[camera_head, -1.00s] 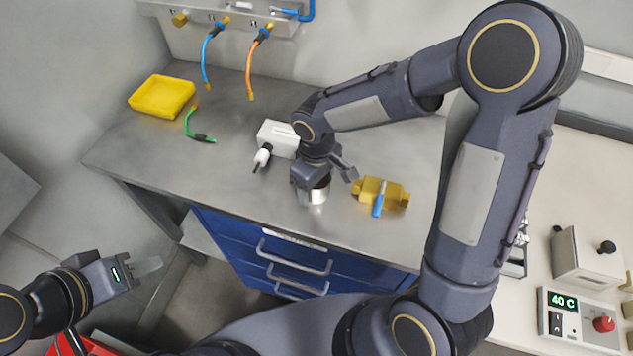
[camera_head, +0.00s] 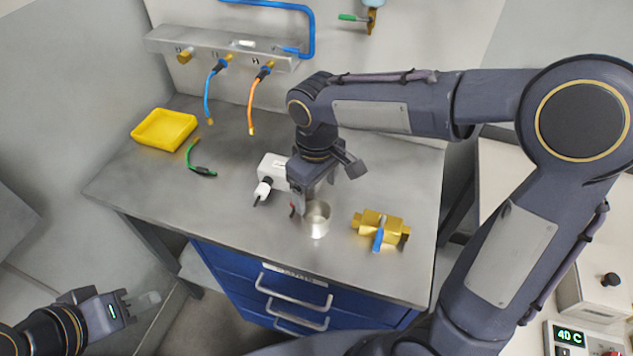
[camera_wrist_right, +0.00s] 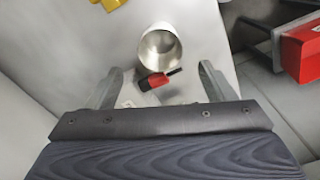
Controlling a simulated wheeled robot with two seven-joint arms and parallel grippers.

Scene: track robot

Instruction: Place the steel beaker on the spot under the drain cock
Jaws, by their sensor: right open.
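The steel beaker (camera_head: 317,222) stands upright on the grey bench near its front edge. In the right wrist view the beaker (camera_wrist_right: 160,50) shows its open mouth, just beyond the fingertips. My right gripper (camera_head: 322,192) is open and empty, behind and above the beaker and apart from it; its spread fingers (camera_wrist_right: 160,82) also show in the wrist view. A brass cock with a green lever (camera_head: 371,18) is on the back wall at the top, probably the drain cock. The spot under it is hidden behind my right arm. My left gripper (camera_head: 132,302) is low at the left, away from the bench.
A small red-and-black item (camera_wrist_right: 155,80) lies beside the beaker. A brass valve with a blue handle (camera_head: 380,228) is to its right, a white device (camera_head: 273,170) to its left. A yellow tray (camera_head: 163,129) and hoses (camera_head: 208,95) are further back left.

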